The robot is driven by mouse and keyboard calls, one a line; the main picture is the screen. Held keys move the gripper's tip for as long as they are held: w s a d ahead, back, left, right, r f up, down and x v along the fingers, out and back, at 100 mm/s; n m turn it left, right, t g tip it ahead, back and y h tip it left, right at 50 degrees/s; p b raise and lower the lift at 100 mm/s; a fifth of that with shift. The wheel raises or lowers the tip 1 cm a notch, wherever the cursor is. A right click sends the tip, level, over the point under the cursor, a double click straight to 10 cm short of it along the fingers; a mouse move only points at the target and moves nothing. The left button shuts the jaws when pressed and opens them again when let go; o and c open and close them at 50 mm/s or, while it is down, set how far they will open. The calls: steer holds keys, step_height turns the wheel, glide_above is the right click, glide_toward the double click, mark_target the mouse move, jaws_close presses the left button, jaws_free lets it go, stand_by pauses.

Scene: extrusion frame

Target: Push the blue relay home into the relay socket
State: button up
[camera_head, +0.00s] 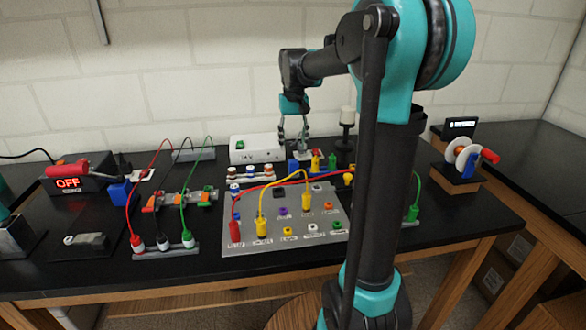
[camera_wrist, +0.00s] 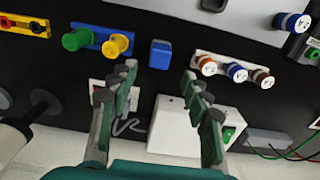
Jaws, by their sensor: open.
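The blue relay (camera_head: 293,167) is a small upright blue block on the black bench, behind the grey panel. In the wrist view the relay (camera_wrist: 160,54) stands just beyond the fingertips, roughly centred between them. My gripper (camera_head: 293,152) is open and empty, pointing down over the bench behind the relay. In the wrist view its spread fingers (camera_wrist: 158,72) show no contact with the relay. A dark square recess (camera_head: 279,193) at the back of the grey panel looks like the relay socket; it is partly visible at the top edge of the wrist view (camera_wrist: 213,4).
Green and yellow plugs (camera_wrist: 98,44) on a blue block and a white terminal strip (camera_wrist: 233,70) flank the relay. A white box (camera_head: 257,148) stands close to my fingers. Red and yellow leads arch over the grey panel (camera_head: 262,245).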

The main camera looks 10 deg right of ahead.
mark_target(294, 161)
steer(key=shift+f, duration=4.15)
jaws_close()
steer(key=shift+r, duration=0.1)
steer(key=shift+r, duration=2.9)
